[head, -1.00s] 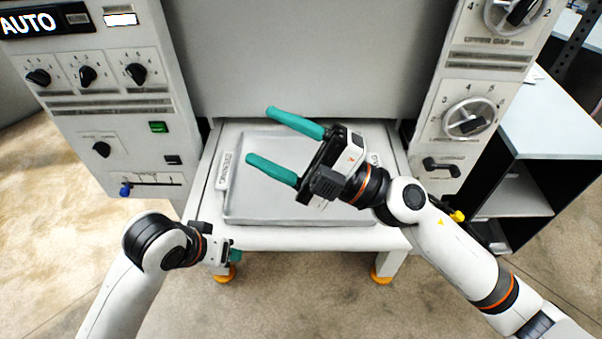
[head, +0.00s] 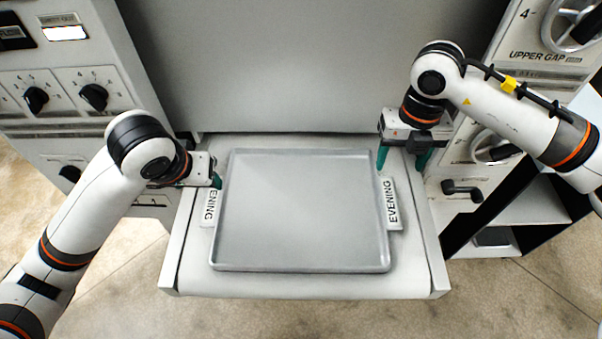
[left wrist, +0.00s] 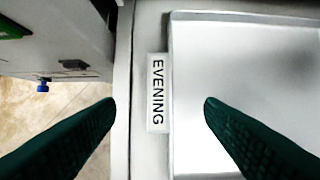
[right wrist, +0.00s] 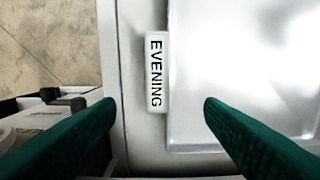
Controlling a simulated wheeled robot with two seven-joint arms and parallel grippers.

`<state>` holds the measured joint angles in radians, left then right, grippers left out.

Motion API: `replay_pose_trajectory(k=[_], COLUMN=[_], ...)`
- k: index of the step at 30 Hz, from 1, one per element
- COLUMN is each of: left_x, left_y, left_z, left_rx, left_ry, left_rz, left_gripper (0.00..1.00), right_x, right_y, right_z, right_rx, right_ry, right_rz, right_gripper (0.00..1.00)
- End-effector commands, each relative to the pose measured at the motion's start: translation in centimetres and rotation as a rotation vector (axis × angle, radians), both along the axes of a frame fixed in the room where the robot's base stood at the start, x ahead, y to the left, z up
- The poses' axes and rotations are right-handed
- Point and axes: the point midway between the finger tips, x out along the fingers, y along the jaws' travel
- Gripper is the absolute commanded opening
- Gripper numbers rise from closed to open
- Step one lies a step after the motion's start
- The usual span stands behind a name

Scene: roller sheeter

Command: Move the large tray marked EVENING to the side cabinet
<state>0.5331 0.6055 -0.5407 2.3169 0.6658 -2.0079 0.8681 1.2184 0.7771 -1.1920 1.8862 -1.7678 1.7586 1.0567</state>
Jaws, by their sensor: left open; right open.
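The large grey metal tray (head: 303,212) lies flat on the white outfeed shelf of the machine. A white EVENING label stands at its left side (head: 210,207) and another at its right side (head: 391,204). My left gripper (head: 217,181) is open above the tray's left edge; in the left wrist view its green fingers (left wrist: 160,103) straddle the left label and the rim. My right gripper (head: 401,160) is open near the tray's far right corner; in the right wrist view its fingers (right wrist: 160,103) lie either side of the right label and rim. Neither gripper holds anything.
The white shelf (head: 300,286) extends slightly beyond the tray. Machine panels with knobs stand at left (head: 60,100) and right (head: 530,50). A cabinet with open shelves (head: 520,205) is at the right. The floor in front is clear.

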Motion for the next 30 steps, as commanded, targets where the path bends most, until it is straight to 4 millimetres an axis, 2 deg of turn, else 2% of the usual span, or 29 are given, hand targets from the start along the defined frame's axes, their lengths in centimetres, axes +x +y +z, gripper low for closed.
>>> replay_pose_trajectory(k=[10, 14, 17, 30], left_x=[0.0, 0.2, 0.6, 3.5], left_y=[0.0, -0.1, -0.1, 0.0], left_z=[0.0, -0.6, -1.8, -9.1], left_rx=[0.000, -0.003, -0.004, 0.002], left_ry=[0.001, 0.003, 0.005, 0.003], left_rz=[0.000, 0.000, 0.000, 0.001], left_gripper=[0.63, 0.63, 0.63, 0.63], right_x=[0.0, 0.0, -0.1, -0.2], right_y=[-0.2, -0.2, -0.2, -0.2], right_z=[0.1, -0.6, -1.8, -9.7], right_rx=[-0.009, -0.008, -0.010, -0.008], right_ry=[-0.001, 0.001, 0.002, 0.002], right_rz=[-0.004, -0.004, -0.004, -0.002], right_gripper=[0.63, 0.63, 0.63, 0.63])
